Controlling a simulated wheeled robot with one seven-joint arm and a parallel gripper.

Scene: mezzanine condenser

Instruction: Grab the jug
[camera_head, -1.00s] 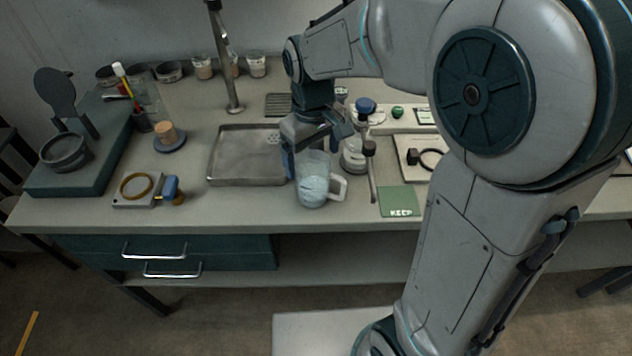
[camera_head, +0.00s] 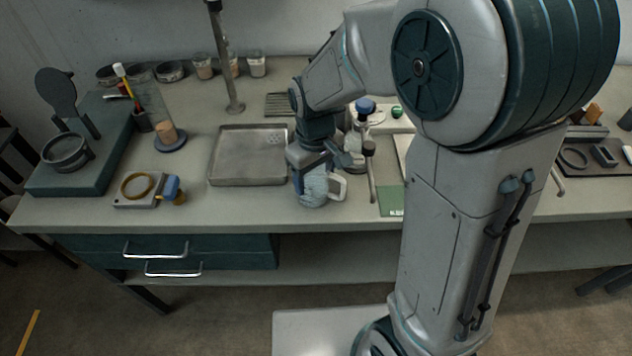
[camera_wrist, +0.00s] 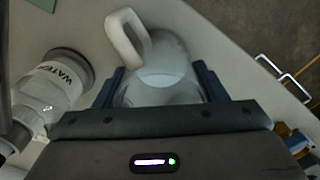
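The jug (camera_head: 314,190) is clear with pale contents and a white handle. It stands upright on the bench near the front edge, right of the metal tray. My gripper (camera_head: 314,178) is down over it, hiding its upper part. In the wrist view, the jug (camera_wrist: 162,75) lies between the two blue fingers of my gripper (camera_wrist: 162,84), one on each side. The fingers look open around the body; firm contact is not visible. The white handle points up and left in that view, outside the fingers.
A bottle marked "WATE" (camera_wrist: 50,88) stands close beside the jug. A thin dark-topped post (camera_head: 371,170) is to its right, beside a green card (camera_head: 391,201). The metal tray (camera_head: 222,178) lies close left. The front bench edge is near.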

